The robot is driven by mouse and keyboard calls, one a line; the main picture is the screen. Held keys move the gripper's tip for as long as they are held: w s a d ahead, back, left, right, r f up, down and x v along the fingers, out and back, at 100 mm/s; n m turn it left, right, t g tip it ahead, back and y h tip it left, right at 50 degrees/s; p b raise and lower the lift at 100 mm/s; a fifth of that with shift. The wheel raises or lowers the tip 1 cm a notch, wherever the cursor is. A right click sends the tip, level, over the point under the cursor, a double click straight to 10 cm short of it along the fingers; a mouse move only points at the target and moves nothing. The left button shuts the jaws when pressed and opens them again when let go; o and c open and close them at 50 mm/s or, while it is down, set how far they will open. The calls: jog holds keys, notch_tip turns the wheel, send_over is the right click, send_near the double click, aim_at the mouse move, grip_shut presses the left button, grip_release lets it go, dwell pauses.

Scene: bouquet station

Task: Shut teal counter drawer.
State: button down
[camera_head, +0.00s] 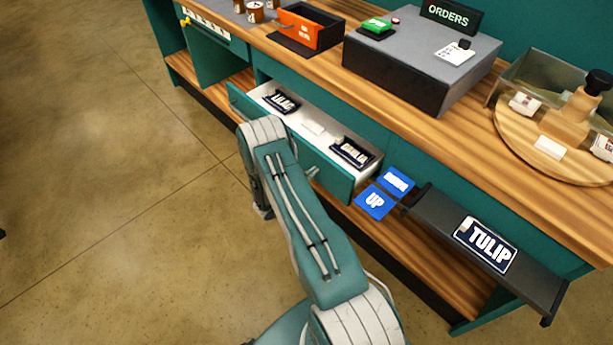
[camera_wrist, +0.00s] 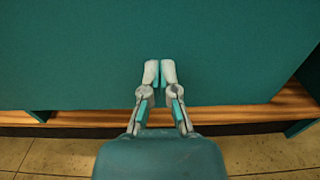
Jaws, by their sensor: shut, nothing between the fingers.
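The teal counter drawer (camera_head: 339,181) stands open, pulled out from the counter front. Its white interior holds dark label plates, one at the left (camera_head: 281,101) and one at the right (camera_head: 352,152). My arm reaches toward the drawer front and covers part of it in the head view. My gripper (camera_wrist: 160,72) shows in the wrist view with its fingers together and nothing between them. A broad teal panel (camera_wrist: 70,50) fills the view beyond the fingertips. I cannot tell whether the fingertips touch it. The gripper's fingers are hidden behind my arm in the head view.
A dark shelf with a TULIP sign (camera_head: 485,244) juts out right of the drawer. Blue UP cards (camera_head: 376,202) sit beside it. The floor at left is clear.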

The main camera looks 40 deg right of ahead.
aim_at(342, 155)
jog(key=d, duration=1)
jog(key=w+d, duration=0.1)
jog(key=d, duration=0.4)
jog(key=shift+w+d+r, duration=0.1)
jog(key=shift+r, duration=0.05)
jog(key=shift+a+r, duration=0.25)
jog(key=shift+a, duration=0.05)
jog(key=shift+d, duration=0.15)
jog(key=shift+f, duration=0.1)
jog(key=shift+w+a, duration=0.15)
jog(key=shift+a, duration=0.25)
jog(key=s+a, duration=0.1)
jog(key=a, duration=1.2)
jog(key=shift+a, duration=0.15)
